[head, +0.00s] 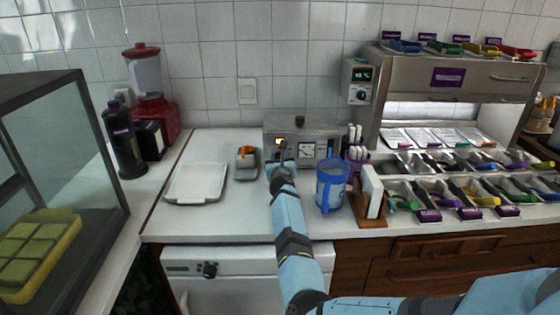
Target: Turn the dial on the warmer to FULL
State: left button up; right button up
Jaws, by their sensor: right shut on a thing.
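The warmer looks to be the grey steel box (327,125) against the tiled back wall, with a white gauge (306,149) and a lit orange spot (281,141) on its front. My right gripper (283,150) is at the left part of this front, left of the gauge. It is shut on the dial there, which my gripper mostly hides. The dial's setting and any FULL mark cannot be read. My left gripper is not in view.
A blue jug (331,187) stands close right of my forearm. A wooden holder (371,198) is beyond it, then topping trays with scoops. A small grey and orange device (246,162) and a white tray (197,182) are left. The counter between is clear.

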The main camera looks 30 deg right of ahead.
jog(key=shift+m, duration=0.7)
jog(key=o, duration=0.9)
jog(key=shift+o, duration=0.2)
jog(key=shift+s+a+f, duration=0.1)
jog(key=shift+a, duration=0.05)
